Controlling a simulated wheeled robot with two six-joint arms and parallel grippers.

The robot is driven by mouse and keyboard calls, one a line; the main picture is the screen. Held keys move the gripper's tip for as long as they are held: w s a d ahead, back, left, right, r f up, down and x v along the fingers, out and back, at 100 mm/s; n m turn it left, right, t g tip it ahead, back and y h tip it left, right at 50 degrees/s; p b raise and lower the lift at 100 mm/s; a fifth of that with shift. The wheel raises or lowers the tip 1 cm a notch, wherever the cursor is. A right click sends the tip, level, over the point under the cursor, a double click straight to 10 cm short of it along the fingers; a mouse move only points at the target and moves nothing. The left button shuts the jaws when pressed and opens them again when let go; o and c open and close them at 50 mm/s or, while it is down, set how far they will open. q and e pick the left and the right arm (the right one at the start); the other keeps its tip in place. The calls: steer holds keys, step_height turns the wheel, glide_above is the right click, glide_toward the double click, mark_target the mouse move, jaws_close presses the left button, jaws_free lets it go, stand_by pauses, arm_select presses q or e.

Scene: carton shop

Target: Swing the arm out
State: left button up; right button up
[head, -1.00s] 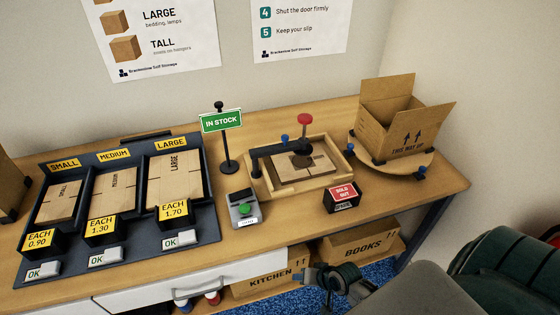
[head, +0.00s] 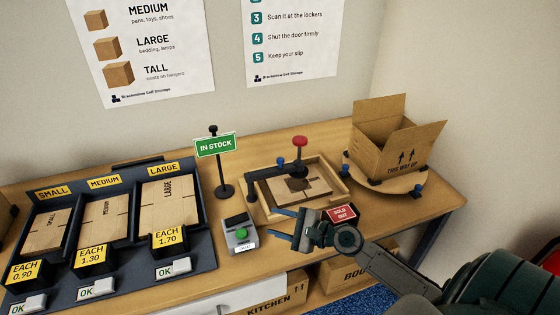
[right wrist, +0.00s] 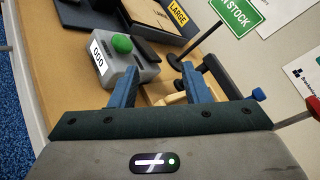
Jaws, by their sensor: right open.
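The black swing arm (head: 265,174) lies across a wooden tray (head: 262,211), over a flat cardboard blank (head: 312,187) in it. A red knob (head: 300,141) stands above the arm's free end, and a blue knob (head: 281,161) stands on the arm. My right gripper (head: 275,225) is open and empty in front of the tray, its blue fingers pointing left, apart from the arm. In the right wrist view the gripper's open fingers (right wrist: 160,77) show, with part of the black arm (right wrist: 220,75) beyond them. My left gripper is out of view.
A grey device with a green button (head: 241,234) stands just left of my right gripper. A green IN STOCK sign (head: 215,145) stands behind it. A red SOLD OUT sign (head: 342,213) is partly behind my wrist. An open carton (head: 400,140) sits on a round board at right.

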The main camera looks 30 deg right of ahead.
mark_target(283, 161)
steer(key=w+d+r+m+t+h, duration=0.2)
steer(key=w+d+m+h, duration=0.15)
steer(key=d+m, duration=0.35)
steer(key=w+d+r+m+t+h, duration=0.2)
steer(key=w+d+r+m, duration=0.15)
steer(key=d+m, duration=0.3)
steer(key=w+p, duration=0.1)
steer(key=w, duration=0.2)
steer(key=w+a+p, duration=0.1)
steer(key=w, duration=0.2)
steer(key=w+f+p, duration=0.1)
steer(key=w+p, duration=0.1)
steer(key=w, duration=0.1)
steer(key=shift+w+a, duration=0.2)
steer(key=shift+w, duration=0.15)
steer(key=shift+w+a, duration=0.1)
steer(key=shift+w, duration=0.4)
jaws_close()
